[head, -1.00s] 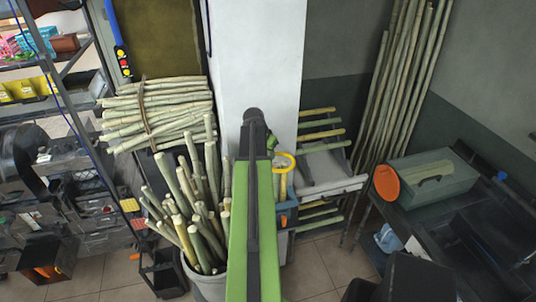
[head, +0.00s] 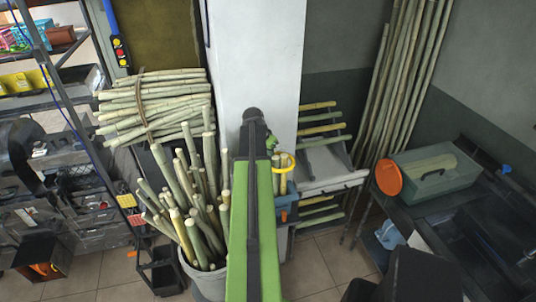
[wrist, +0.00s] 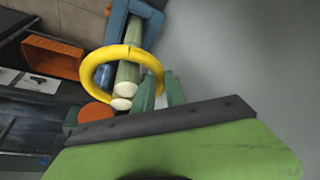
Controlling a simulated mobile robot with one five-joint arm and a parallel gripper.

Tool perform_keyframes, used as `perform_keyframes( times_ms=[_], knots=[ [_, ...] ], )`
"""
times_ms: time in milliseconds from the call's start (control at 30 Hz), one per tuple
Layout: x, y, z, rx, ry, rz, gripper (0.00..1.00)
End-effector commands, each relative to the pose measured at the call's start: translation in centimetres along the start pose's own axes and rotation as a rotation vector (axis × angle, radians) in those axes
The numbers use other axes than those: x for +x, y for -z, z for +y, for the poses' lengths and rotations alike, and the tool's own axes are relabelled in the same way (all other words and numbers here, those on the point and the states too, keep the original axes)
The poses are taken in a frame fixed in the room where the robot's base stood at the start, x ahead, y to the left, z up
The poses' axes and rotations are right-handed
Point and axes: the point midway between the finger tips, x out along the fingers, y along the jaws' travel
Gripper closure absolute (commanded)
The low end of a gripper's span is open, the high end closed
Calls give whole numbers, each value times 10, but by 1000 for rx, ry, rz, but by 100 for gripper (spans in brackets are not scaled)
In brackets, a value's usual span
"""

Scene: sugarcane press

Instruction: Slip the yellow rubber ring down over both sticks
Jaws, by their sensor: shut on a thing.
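The yellow rubber ring (head: 294,165) is held by my gripper (wrist: 160,90), whose green fingers are shut on its side. The ring (wrist: 130,48) appears to encircle the upper ends of the two pale green sticks (wrist: 125,78). Its one arc crosses in front of them, and the cut ends show inside or past its opening. Part of the ring is hidden behind the stick ends and fingers. The two sticks (head: 279,184) stand close together in a blue holder (wrist: 116,18), and the holder is also in the head view (head: 288,214). The fingers sit beside the sticks.
A bin of cane (head: 208,285) stands left of my arm, with a bundled cane stack (head: 150,103) behind it. A white pillar (head: 250,60) rises behind. A rack with a grey tray (head: 325,165) stands to the right, and a toolbox (head: 440,182) lies on the dark bench.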

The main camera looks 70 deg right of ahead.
Motion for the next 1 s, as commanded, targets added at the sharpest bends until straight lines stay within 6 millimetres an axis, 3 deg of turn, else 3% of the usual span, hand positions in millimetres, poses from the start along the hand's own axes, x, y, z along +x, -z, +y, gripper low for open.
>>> perform_keyframes(
  times_ms=[267, 300, 467, 667, 800, 1000],
  knots=[
    [0, 1, 0, -1, 0, 0, 100],
    [0, 1, 0, -1, 0, 0, 80],
    [0, 1, 0, -1, 0, 0, 60],
    [0, 1, 0, -1, 0, 0, 59],
    [0, 1, 0, -1, 0, 0, 41],
    [0, 1, -1, -1, 1, 0, 41]
  ],
)
